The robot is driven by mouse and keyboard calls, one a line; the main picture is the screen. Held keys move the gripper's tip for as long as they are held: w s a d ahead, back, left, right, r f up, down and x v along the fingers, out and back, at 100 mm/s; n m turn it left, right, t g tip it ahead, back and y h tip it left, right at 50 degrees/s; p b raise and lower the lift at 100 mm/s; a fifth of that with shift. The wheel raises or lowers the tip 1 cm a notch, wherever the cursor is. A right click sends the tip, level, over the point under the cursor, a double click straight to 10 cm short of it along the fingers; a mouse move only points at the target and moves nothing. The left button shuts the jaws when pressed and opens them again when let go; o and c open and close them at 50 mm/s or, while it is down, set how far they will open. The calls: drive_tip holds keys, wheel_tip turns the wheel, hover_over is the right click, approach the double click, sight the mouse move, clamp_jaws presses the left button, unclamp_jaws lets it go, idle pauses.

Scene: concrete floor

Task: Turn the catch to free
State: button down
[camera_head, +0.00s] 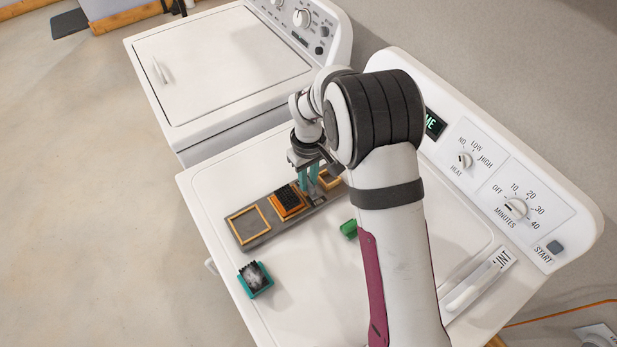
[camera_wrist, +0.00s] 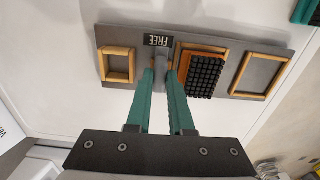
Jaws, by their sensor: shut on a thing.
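The catch (camera_wrist: 160,64) is a small grey piece on a grey board (camera_head: 258,241), beside a dark label reading FREE (camera_wrist: 158,40). In the wrist view the label appears upside down and sits just beyond the catch. My gripper (camera_wrist: 160,76) has its teal fingers closed on the catch, one on each side. In the head view my gripper (camera_head: 308,184) points down at the board, and its fingers mostly hide the catch. I cannot tell the catch's exact angle.
A black studded block on an orange base (camera_head: 288,202) sits right beside my fingers. Wooden frames (camera_wrist: 260,73) flank it. A teal-edged brush-like thing (camera_head: 255,279) and a green piece (camera_head: 349,229) lie on the white machine top (camera_head: 310,300). A control panel (camera_head: 490,165) rises behind.

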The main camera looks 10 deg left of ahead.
drive_tip(key=c, duration=0.8)
unclamp_jaws()
wheel_tip(320, 180, up, 16)
drive_tip(key=shift+f, duration=0.1)
drive_tip(key=s+d+r+m, duration=0.5)
drive_tip(key=s+d, duration=0.3)
drive_tip(key=d, duration=0.1)
drive_tip(key=s+d+f+m+y, duration=0.1)
drive_tip(key=s+d+m, duration=0.2)
drive_tip(key=s, duration=0.6)
drive_tip(key=s+d+f+m, duration=0.2)
drive_tip(key=s+d+m, duration=0.2)
drive_tip(key=s, duration=0.6)
drive_tip(key=m, duration=0.2)
drive_tip(key=shift+f+m+y, duration=0.15)
drive_tip(key=shift+m+y, duration=0.25)
